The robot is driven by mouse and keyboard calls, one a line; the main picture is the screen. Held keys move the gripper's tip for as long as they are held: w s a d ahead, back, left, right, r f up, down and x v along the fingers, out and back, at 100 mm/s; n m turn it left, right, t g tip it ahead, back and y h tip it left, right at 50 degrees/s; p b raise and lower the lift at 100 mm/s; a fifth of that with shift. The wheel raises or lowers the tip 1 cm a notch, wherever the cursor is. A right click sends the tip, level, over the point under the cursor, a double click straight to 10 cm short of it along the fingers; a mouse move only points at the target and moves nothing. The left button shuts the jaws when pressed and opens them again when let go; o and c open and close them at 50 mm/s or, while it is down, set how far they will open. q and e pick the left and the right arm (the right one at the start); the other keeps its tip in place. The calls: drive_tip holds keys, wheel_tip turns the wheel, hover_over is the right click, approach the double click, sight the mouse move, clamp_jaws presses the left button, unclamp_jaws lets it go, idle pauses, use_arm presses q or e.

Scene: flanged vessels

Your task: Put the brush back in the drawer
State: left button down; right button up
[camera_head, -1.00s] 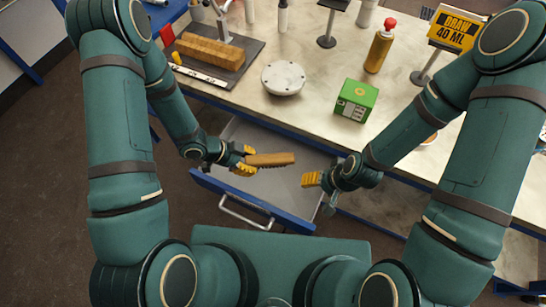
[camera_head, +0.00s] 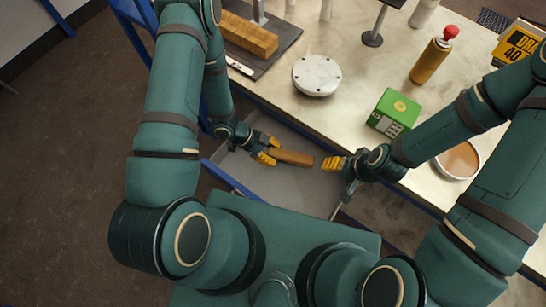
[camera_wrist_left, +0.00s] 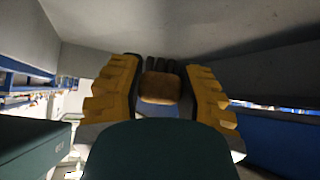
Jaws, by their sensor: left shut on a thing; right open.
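The brush (camera_head: 293,158) has a brown wooden body and lies level over the open drawer (camera_head: 245,172), in the head view. My left gripper (camera_head: 268,149) is shut on the brush at its left end. In the left wrist view the brush (camera_wrist_left: 161,88) shows end-on between the yellow fingers, with dark bristles behind it. The drawer is grey inside with a blue front; its floor is bare where I see it. My right gripper (camera_head: 333,163) is open and empty, close to the brush's right end. I cannot tell whether the brush touches the drawer floor.
The bench top (camera_head: 345,90) above the drawer carries a round white flange (camera_head: 317,75), a green box (camera_head: 393,112), an amber bottle with a red cap (camera_head: 433,56) and a dish of brown stuff (camera_head: 457,160). A wooden block (camera_head: 249,35) lies on a dark mat.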

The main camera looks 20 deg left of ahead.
use_arm(q)
drive_tip(key=shift+f+b, duration=0.4)
drive_tip(key=shift+f, duration=1.25)
drive_tip(key=shift+f, duration=0.1)
drive_tip(key=shift+f+b, duration=0.45)
drive_tip(key=c, duration=0.7)
unclamp_jaws()
